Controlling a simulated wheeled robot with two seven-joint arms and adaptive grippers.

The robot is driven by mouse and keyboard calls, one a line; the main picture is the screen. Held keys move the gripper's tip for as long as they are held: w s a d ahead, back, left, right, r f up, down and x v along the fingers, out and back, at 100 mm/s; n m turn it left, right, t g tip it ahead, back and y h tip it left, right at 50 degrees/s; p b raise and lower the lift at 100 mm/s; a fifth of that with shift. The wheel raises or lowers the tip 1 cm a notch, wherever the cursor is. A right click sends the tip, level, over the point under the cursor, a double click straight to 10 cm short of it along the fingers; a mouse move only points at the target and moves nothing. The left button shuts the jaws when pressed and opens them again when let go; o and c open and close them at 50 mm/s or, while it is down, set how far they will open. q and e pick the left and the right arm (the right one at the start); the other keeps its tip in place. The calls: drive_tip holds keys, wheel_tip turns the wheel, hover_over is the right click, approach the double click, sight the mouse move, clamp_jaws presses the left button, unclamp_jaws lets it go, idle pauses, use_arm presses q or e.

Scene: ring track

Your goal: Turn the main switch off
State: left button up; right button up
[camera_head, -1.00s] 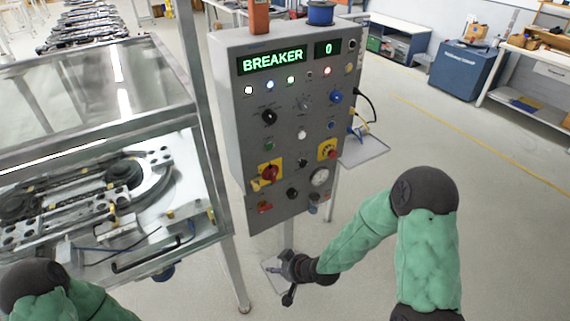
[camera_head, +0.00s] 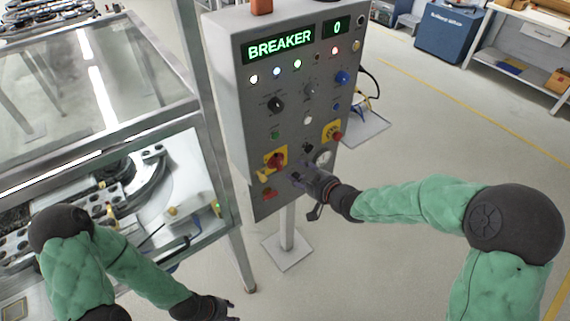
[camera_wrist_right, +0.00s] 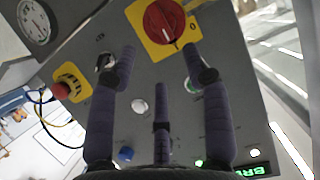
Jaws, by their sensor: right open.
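The main switch, a red rotary knob on a yellow plate (camera_head: 276,161), sits low on the left of the grey control panel (camera_head: 255,130). In the right wrist view the red knob (camera_wrist_right: 164,20) is at the top, just beyond the fingertips, with a "0" mark beside it. My right gripper (camera_head: 297,177) is open in front of the panel's lower part, just right of and below the switch. Its fingers (camera_wrist_right: 160,58) are spread apart with nothing between them, not visibly touching the knob. My left gripper (camera_head: 226,308) is at the bottom edge, partly cut off.
The panel display (camera_head: 280,44) reads "BREAKER" and "0". A red mushroom button on yellow (camera_head: 334,133) and a gauge (camera_head: 322,157) are right of the switch. A glazed machine enclosure (camera_head: 110,130) stands left.

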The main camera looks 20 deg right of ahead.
sight(278, 163)
drive_tip(key=b+x, duration=0.2)
drive_tip(key=x, duration=0.7)
drive_tip(key=shift+s, duration=0.1)
clamp_jaws()
